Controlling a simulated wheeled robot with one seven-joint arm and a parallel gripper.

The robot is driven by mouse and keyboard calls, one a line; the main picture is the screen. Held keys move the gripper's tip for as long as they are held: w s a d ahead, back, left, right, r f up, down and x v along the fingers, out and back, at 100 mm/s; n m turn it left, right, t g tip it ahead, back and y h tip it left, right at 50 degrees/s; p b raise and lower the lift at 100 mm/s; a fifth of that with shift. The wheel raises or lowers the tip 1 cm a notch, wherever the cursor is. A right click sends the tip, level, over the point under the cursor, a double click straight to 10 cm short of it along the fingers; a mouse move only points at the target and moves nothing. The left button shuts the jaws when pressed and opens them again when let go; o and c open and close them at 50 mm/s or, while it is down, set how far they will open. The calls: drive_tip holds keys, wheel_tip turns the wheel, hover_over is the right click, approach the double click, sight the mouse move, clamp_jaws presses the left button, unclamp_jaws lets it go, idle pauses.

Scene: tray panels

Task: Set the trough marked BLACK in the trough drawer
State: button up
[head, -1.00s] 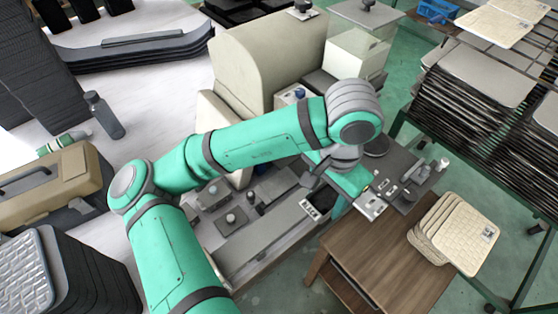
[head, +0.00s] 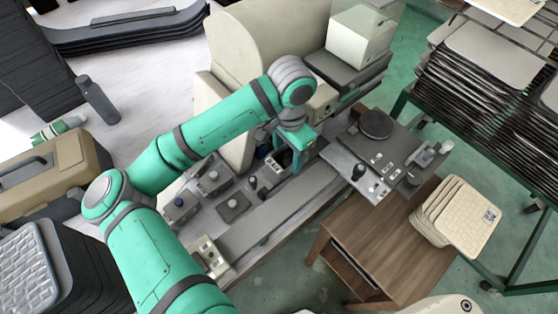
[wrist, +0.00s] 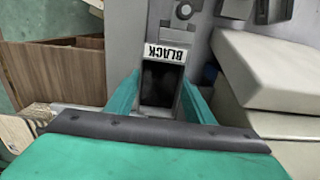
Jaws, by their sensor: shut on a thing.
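The trough marked BLACK (wrist: 160,86) is a narrow grey holder with a dark inside and a white label, which reads upside down in the wrist view. My gripper (wrist: 160,106) is shut on it, with one teal finger against each side. I cannot pick out the trough drawer for certain in either view.
The cream machine (head: 268,45) stands behind my gripper. A grey flat rail (head: 280,215) and several small knobbed blocks lie in front. A dark plate with a round disc (head: 375,124) is to the right. A wooden table (head: 390,245) holds cream panels (head: 460,215).

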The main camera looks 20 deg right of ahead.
sight(281, 158)
drive_tip(key=shift+w+a+f, duration=0.4)
drive_tip(key=shift+w+f, duration=0.1)
drive_tip(key=shift+w+a+f, duration=0.15)
drive_tip(key=shift+w+f, duration=0.05)
drive_tip(key=shift+f, duration=0.8)
drive_tip(key=shift+w+a+f, duration=0.1)
drive_tip(key=shift+w+f, duration=0.1)
drive_tip(key=shift+f, duration=0.8)
drive_tip(key=shift+f, duration=0.1)
drive_tip(key=o, duration=1.4)
wheel_tip(281, 158, up, 12)
drive_tip(key=shift+r, duration=0.15)
